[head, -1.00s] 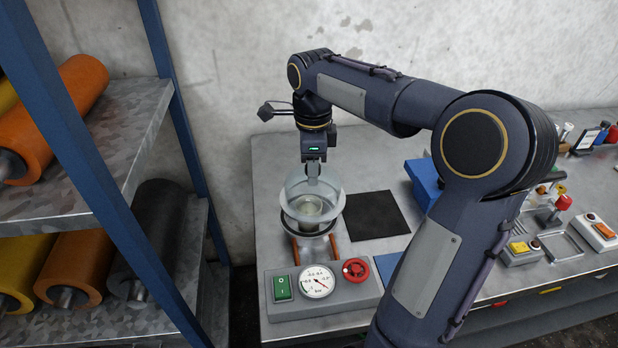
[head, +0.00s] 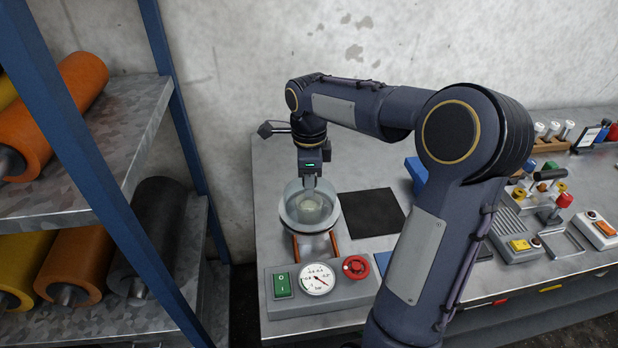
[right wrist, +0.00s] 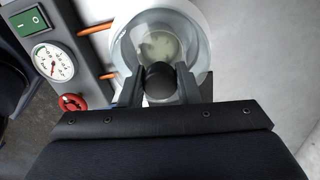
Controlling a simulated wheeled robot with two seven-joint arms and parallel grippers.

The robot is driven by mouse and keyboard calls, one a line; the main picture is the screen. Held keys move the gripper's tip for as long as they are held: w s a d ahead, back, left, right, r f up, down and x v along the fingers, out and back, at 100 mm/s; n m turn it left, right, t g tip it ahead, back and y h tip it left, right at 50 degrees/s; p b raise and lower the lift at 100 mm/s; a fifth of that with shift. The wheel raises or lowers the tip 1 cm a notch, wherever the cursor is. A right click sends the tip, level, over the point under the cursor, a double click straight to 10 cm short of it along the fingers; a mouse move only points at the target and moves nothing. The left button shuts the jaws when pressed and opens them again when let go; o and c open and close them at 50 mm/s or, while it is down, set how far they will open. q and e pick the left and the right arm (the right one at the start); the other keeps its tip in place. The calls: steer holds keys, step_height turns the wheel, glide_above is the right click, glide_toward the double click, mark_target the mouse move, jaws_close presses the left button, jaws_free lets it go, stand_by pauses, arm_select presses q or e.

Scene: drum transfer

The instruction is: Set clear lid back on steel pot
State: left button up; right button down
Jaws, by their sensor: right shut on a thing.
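The clear lid (head: 293,207) is a see-through round cover over the steel pot (head: 312,228) in the head view. In the right wrist view the lid (right wrist: 196,40) surrounds the view down into the pot, with a pale round thing inside. My right gripper (head: 309,184) points down and is shut on the lid's dark knob (right wrist: 159,80). The lid is at the pot's rim; I cannot tell whether it is fully seated. My left gripper is not in view.
A control box with a green switch (head: 282,285), a gauge (head: 317,279) and a red button (head: 355,267) stands in front of the pot. A black mat (head: 371,213) lies to the right. A blue-framed rack of rollers (head: 75,270) stands at left.

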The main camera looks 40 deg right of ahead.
steer(key=shift+f, duration=0.3)
steer(key=c, duration=1.1)
jaws_free()
steer(key=shift+r, duration=0.25)
step_height(320, 180, up, 13)
steer(key=p, duration=0.2)
steer(key=s+a+f+n+t+y, duration=0.1)
steer(key=s+a+f+n, duration=0.3)
steer(key=n, duration=0.4)
steer(key=s+a+f+n+t+y, duration=0.1)
steer(key=s+a+f+n, duration=0.3)
steer(key=s, duration=0.5)
steer(key=s+a+f+n+t+y, duration=0.1)
steer(key=s+a+f+n+t, duration=0.2)
steer(key=s+a+n, duration=0.3)
steer(key=shift+s+a+f+n+t+y+b, duration=0.15)
steer(key=shift+a+n, duration=0.1)
steer(key=shift+n, duration=0.7)
steer(key=shift+a+f+n+t+y+b, duration=0.15)
steer(key=shift+a+n, duration=0.1)
steer(key=shift+n, duration=0.65)
steer(key=shift+s+a+f+n+y, duration=0.15)
steer(key=shift+a+n, duration=0.1)
steer(key=shift+n, duration=0.7)
